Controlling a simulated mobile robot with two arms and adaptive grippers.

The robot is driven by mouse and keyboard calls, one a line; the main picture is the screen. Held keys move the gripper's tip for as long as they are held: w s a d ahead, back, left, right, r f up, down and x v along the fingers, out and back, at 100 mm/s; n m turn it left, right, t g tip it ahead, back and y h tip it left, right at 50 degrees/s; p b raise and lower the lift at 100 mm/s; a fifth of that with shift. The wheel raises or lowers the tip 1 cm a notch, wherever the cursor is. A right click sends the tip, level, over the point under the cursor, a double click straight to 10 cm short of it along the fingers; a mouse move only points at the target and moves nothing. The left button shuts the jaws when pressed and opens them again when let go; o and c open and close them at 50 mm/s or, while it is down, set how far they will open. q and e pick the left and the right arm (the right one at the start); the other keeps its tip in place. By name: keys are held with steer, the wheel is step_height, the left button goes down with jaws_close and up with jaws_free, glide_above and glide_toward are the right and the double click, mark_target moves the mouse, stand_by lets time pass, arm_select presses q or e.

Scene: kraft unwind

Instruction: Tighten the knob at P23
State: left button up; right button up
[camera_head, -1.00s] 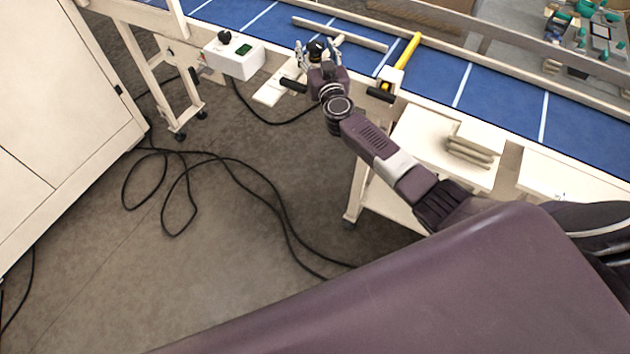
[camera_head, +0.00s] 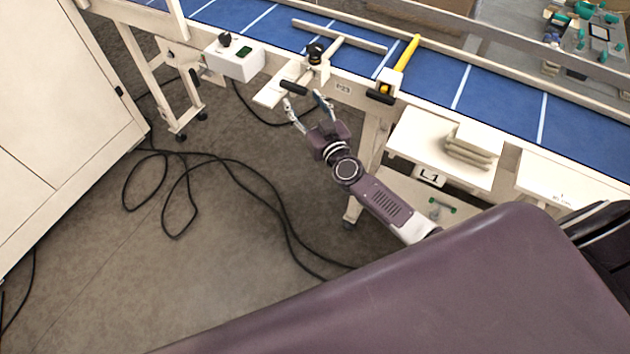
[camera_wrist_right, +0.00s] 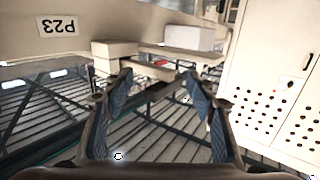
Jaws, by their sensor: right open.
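The black knob (camera_head: 315,52) stands on a cream bracket at the conveyor's near rail, left of the P23 label (camera_head: 343,87). The P23 label (camera_wrist_right: 58,25) also shows, upside down, at the upper left of the right wrist view. My right gripper (camera_head: 307,101) is open and empty, below the knob in the head view and apart from it. Its two spread fingers (camera_wrist_right: 159,84) also show in the wrist view, with nothing between them. I cannot make out the knob in the wrist view. My left gripper is not in view.
A black handle (camera_head: 294,88) is close to the right fingertips. A white control box (camera_head: 234,61) sits to the left and a yellow-handled tool (camera_head: 407,52) to the right, with the blue conveyor (camera_head: 440,80) behind. Cables (camera_head: 225,160) lie on the floor.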

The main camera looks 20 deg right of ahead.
steer(key=s+f+g+b, duration=0.1)
steer(key=s+f, duration=0.2)
steer(key=f, duration=0.5)
steer(key=s+f+n+g+b, duration=0.1)
steer(key=s+f, duration=0.2)
steer(key=f, duration=0.4)
steer(key=s+f+g+b, duration=0.1)
steer(key=s+f+g, duration=0.1)
steer(key=f, duration=0.6)
steer(key=shift+s+a+f+y, duration=0.35)
steer(key=shift+s+a+y, duration=0.1)
steer(key=shift+s, duration=0.3)
